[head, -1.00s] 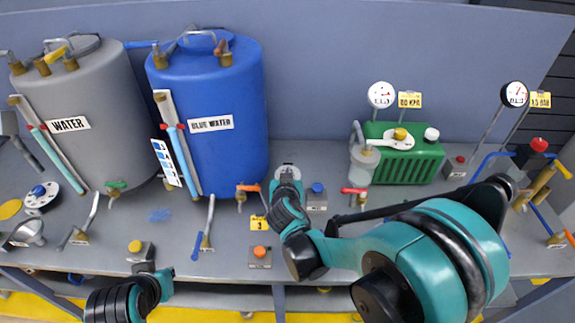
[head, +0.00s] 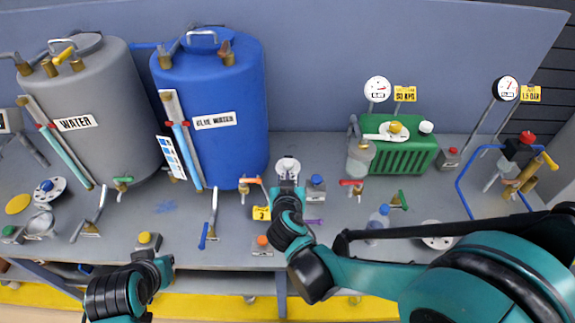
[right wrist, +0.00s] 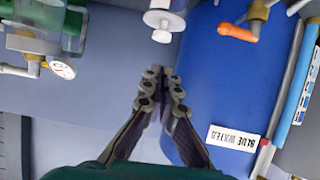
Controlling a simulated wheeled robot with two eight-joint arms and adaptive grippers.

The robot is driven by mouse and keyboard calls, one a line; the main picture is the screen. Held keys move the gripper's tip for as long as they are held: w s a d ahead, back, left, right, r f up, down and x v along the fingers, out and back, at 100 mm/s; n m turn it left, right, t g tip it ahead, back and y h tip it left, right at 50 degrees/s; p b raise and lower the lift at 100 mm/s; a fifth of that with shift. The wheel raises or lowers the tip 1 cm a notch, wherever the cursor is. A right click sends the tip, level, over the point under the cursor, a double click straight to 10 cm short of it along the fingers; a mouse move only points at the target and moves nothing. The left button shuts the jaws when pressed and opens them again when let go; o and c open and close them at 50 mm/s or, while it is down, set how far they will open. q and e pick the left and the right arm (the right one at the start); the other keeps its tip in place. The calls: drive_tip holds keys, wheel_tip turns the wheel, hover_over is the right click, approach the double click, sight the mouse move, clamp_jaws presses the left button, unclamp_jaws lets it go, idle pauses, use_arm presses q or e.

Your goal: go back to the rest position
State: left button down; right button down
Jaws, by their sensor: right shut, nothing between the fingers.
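My right gripper (head: 288,190) is in the middle of the head view, in front of a small white round fitting (head: 287,166) on the grey bench. In the right wrist view its two dark fingers (right wrist: 165,78) are together with nothing between them. The white fitting (right wrist: 163,22) lies beyond the fingertips, apart from them. My left arm shows at the lower left of the head view, with its gripper (head: 148,262) near the bench's front edge. The left fingers are too hidden to tell open from shut.
A blue tank (head: 235,120) labelled BLUE WATER stands left of my right gripper; a grey WATER tank (head: 110,150) is farther left. A green unit (head: 405,153) stands at the back right. Small valves and buttons dot the bench.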

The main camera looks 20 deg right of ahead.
drive_tip(key=s+d+f+n+g+y+b, duration=0.1)
drive_tip(key=s+f+g+b, duration=0.1)
drive_tip(key=s, duration=0.6)
drive_tip(key=s+d+f+n+g+y+b, duration=0.1)
drive_tip(key=s+f+n+g+y+b, duration=0.1)
drive_tip(key=s, duration=0.7)
drive_tip(key=shift+d+f+g+y+b, duration=0.25)
drive_tip(key=shift+g+b, duration=0.2)
drive_tip(key=shift+g, duration=0.35)
